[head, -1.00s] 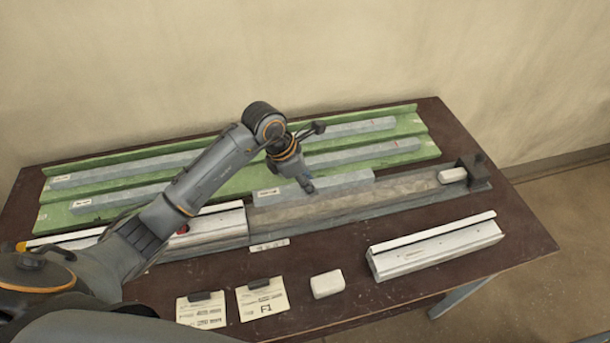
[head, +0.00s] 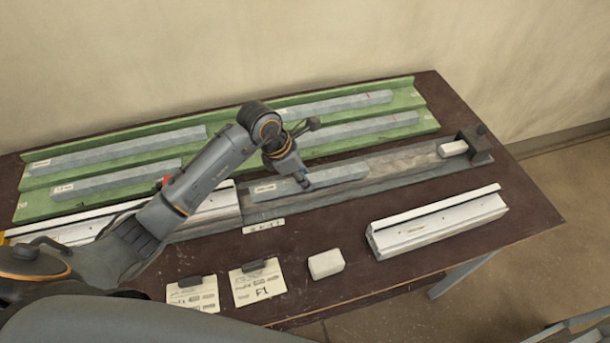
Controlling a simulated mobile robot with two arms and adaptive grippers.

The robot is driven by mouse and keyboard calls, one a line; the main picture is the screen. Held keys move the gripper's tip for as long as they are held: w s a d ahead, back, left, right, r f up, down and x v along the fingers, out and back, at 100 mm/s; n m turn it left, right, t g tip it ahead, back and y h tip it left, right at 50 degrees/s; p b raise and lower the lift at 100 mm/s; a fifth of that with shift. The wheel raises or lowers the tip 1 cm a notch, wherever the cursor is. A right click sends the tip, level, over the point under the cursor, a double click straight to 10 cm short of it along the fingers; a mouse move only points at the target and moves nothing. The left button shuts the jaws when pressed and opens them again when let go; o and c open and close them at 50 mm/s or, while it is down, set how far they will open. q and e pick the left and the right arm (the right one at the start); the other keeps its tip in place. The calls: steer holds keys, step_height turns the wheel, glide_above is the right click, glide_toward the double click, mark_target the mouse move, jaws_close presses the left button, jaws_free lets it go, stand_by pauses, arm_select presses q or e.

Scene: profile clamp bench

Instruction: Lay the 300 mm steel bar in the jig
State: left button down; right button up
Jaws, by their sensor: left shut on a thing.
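A short grey steel bar (head: 340,174) with a white label at its left end is held by my left gripper (head: 304,183), which is shut on it near the middle. The label is too small to read. The bar lies lengthwise along the grey jig (head: 400,165), over its left half. I cannot tell whether it rests on the jig floor or hangs just above it. A white block (head: 453,148) and a dark end stop (head: 477,146) are at the jig's right end, apart from the bar. My right gripper is not in view.
A green rack (head: 225,145) with several grey bars stands behind the jig. A white rail (head: 215,205) adjoins the jig's left end, partly behind my arm. In front are a white profile (head: 435,222), a white block (head: 326,263) and two paper cards (head: 257,283).

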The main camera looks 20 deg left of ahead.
arm_select(q)
steer(key=shift+w+a+f, duration=0.1)
steer(key=shift+a+f, duration=0.05)
steer(key=shift+f, duration=0.05)
steer(key=c, duration=1)
jaws_free()
steer(key=v, duration=1.2)
